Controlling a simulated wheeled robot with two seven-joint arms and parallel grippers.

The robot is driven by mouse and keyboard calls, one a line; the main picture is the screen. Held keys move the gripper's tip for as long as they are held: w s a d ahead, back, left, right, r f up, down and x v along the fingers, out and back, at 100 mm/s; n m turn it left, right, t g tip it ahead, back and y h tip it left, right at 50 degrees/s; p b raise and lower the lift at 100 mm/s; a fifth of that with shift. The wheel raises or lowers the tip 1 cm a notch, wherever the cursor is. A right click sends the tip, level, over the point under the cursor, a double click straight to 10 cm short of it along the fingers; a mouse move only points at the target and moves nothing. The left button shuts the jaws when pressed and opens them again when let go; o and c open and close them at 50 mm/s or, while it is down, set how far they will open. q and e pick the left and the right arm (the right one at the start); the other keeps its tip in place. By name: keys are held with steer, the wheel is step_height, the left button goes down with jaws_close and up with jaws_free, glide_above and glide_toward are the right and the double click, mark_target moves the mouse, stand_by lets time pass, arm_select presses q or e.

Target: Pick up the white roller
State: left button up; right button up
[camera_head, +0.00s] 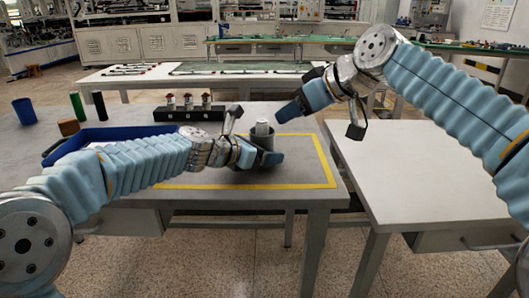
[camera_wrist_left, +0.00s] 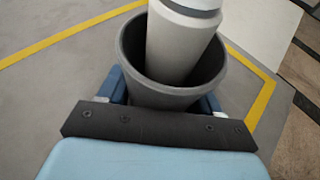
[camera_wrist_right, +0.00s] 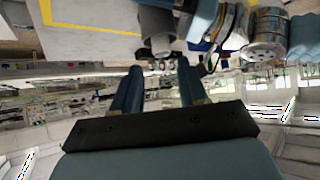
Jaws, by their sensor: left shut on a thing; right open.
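A white roller (camera_head: 262,128) stands inside a dark grey cup (camera_head: 264,142) within the yellow outline on the table. In the left wrist view the white roller (camera_wrist_left: 178,42) leans slightly in the cup (camera_wrist_left: 150,92), and its lower end is hidden. My left gripper (camera_head: 262,158) is shut on the grey cup, with a finger on each side. I cannot tell whether the cup touches the table. My right gripper (camera_head: 282,114) is open and empty, above and to the right of the roller. Its fingers (camera_wrist_right: 157,88) are apart in the right wrist view.
A black rack (camera_head: 188,115) with three small red-and-white items stands behind the cup. A blue tray (camera_head: 120,133) lies behind my left arm. A bare white table (camera_head: 425,165) is at the right.

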mark_target(267, 122)
steer(key=o, duration=0.4)
steer(key=shift+s+d, duration=0.1)
steer(key=shift+d, duration=0.05)
steer(key=a+f+t+y, duration=0.1)
steer(key=w+a+f+t+y, duration=0.1)
steer(key=shift+w+a+f, duration=0.2)
steer(key=shift+w+f, duration=0.1)
steer(key=shift+f, duration=0.05)
steer(key=shift+x, duration=3)
